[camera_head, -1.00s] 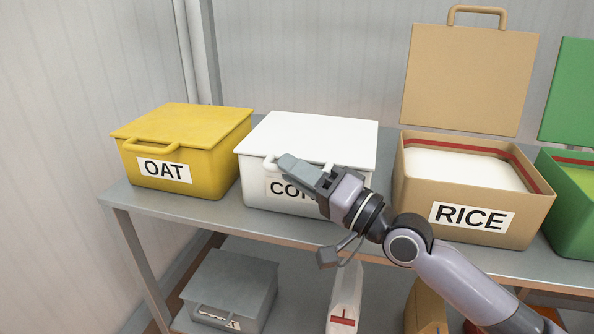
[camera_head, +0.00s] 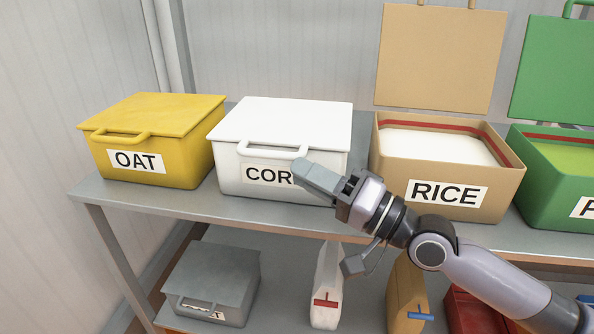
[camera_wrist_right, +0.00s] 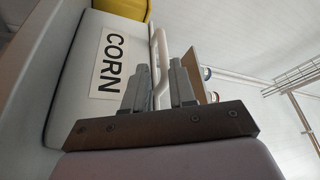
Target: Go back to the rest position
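My right gripper (camera_head: 305,175) is in front of the closed white CORN box (camera_head: 280,125), over the right end of its label. In the right wrist view, its two grey fingers (camera_wrist_right: 158,90) stand apart with nothing clamped between them. The box's white handle (camera_head: 272,152) shows in the gap between the fingers there, and in the head view it lies just left of and above the fingertips. I cannot tell whether a finger touches the box. My left gripper is not in view.
A closed yellow OAT box (camera_head: 150,140) stands left on the grey shelf (camera_head: 215,210). An open tan RICE box (camera_head: 450,193) and an open green box (camera_head: 560,190) stand right. A grey box (camera_head: 215,285) and several packages sit on the lower shelf.

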